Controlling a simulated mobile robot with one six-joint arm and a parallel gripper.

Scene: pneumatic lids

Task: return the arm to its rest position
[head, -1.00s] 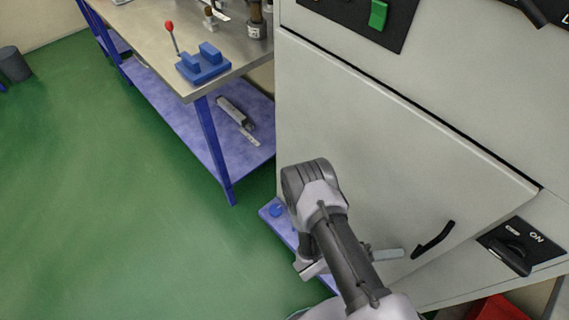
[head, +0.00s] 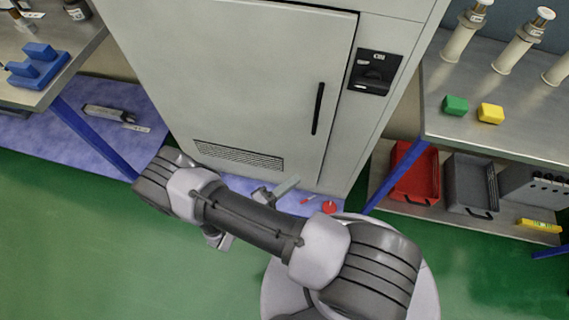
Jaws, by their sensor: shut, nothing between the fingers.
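My arm (head: 245,220) stretches from my base at the lower right toward the left, bent at its far joint, above the floor in front of the grey cabinet (head: 220,80). My gripper (head: 286,187) shows only in part beyond the forearm, near the cabinet's lower front. It looks shut, with nothing seen in it. The forearm hides much of the wrist. I cannot tell whether the gripper touches the cabinet.
The cabinet door has a black handle (head: 318,108), with a dark switch panel (head: 375,72) beside it. Workbenches stand left (head: 75,42) and right (head: 440,118). Red (head: 413,178) and grey (head: 470,187) bins sit under the right one. Green floor (head: 75,250) is open at lower left.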

